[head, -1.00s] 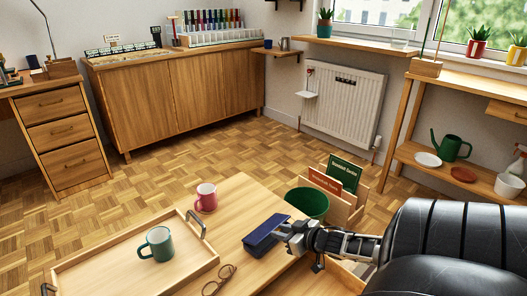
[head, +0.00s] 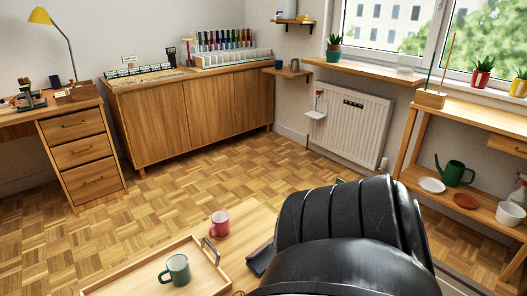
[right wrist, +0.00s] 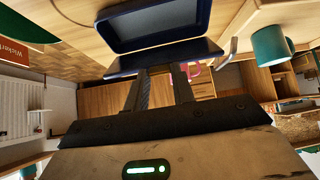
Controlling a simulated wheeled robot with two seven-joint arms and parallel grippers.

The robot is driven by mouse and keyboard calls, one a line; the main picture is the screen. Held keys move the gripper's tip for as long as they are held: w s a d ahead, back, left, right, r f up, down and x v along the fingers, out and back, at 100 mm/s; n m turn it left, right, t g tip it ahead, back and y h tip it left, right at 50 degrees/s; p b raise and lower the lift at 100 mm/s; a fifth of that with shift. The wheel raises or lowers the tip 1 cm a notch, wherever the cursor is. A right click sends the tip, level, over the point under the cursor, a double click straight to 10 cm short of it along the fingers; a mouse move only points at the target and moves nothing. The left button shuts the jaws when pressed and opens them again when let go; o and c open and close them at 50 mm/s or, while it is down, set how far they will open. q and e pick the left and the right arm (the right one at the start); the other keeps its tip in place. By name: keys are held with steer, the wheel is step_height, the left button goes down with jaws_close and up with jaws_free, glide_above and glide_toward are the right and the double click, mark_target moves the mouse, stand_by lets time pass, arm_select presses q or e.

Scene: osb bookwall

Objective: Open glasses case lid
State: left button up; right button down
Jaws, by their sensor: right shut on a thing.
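The dark blue glasses case (head: 259,258) lies on the wooden table; in the head view my right arm covers most of it. The right wrist view, which looks upside down, shows the case (right wrist: 204,30) open, with its grey hollow inside visible. The dark blue lid (right wrist: 168,60) is raised at an angle to the case body. My right gripper (right wrist: 163,74) is shut on the lid's edge. In the head view this gripper is hidden behind my black arm. My left gripper is in neither view.
A pink mug (head: 219,223) stands on the table left of the case. Left of it a wooden tray (head: 131,278) holds a green mug (head: 176,270). In the right wrist view a green bin (right wrist: 22,24) and a red book (right wrist: 15,52) are near the case.

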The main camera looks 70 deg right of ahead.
steer(key=shift+w+d+r, duration=0.1)
steer(key=shift+w+d, duration=0.15)
steer(key=shift+w, duration=0.2)
steer(key=shift+w+d+r, duration=0.1)
steer(key=shift+w+d, duration=0.1)
steer(key=shift+w, duration=0.2)
stand_by(0.6)
